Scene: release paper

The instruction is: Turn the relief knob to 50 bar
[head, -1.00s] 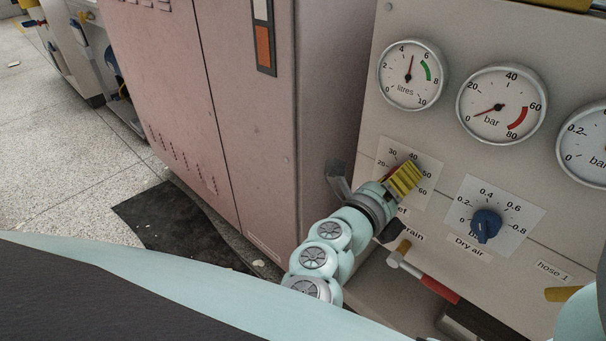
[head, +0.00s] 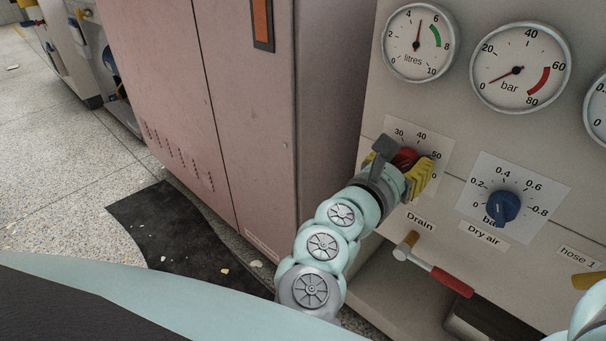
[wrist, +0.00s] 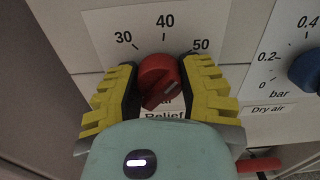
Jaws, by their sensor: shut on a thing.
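The red relief knob (wrist: 158,80) sits on a white dial card (wrist: 120,32) marked 30, 40 and 50 in the wrist view. A raised bar crosses its face from lower left to upper right; which end is the pointer is hard to tell. My gripper (wrist: 160,90) is shut on the knob, with one yellow ribbed finger on each side. The "Relief" label is partly covered by my gripper.
A blue dry air knob (head: 503,207) is to the right. A drain valve with a red handle (head: 452,282) is below. The bar gauge (head: 520,70) above has its needle near 0. A pink cabinet (head: 250,130) stands close on the left.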

